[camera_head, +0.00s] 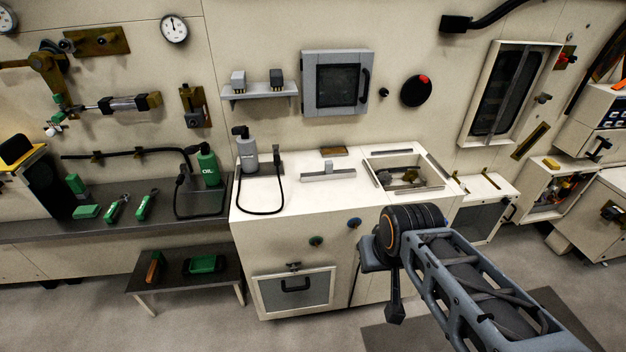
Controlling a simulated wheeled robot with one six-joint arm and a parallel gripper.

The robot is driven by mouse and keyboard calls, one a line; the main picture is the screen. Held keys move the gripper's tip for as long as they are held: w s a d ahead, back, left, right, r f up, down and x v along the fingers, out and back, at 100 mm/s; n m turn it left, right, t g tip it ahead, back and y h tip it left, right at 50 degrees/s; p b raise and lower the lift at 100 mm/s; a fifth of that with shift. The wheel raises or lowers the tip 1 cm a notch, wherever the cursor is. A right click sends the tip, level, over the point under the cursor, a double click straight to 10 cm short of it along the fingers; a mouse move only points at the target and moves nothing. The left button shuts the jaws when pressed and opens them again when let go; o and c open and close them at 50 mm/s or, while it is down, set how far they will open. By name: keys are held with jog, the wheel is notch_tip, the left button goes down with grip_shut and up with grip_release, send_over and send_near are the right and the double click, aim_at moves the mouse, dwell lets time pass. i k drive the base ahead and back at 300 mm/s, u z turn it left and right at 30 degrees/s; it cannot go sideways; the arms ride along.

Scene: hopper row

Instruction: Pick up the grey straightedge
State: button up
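A grey straightedge (328,173), a long thin bar with a small raised block near its middle, lies on the white cabinet top (285,195). It lies left of a square opening in that top. My arm reaches in from the lower right. What looks like my gripper (394,308) is dark and hangs below the arm's end, in front of the cabinet and lower than its top. It is well apart from the straightedge. Its fingers are too small and dark to tell apart.
A grey bottle (247,155) with a black hose stands left of the straightedge. A small brown block (333,151) lies behind it. The square hopper opening (437,168) holds some parts. A low table (174,271) stands at the lower left. The cabinet top's front is mostly clear.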

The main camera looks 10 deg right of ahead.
aim_at(329, 173)
jog(key=u, duration=0.6)
jog(key=i, duration=1)
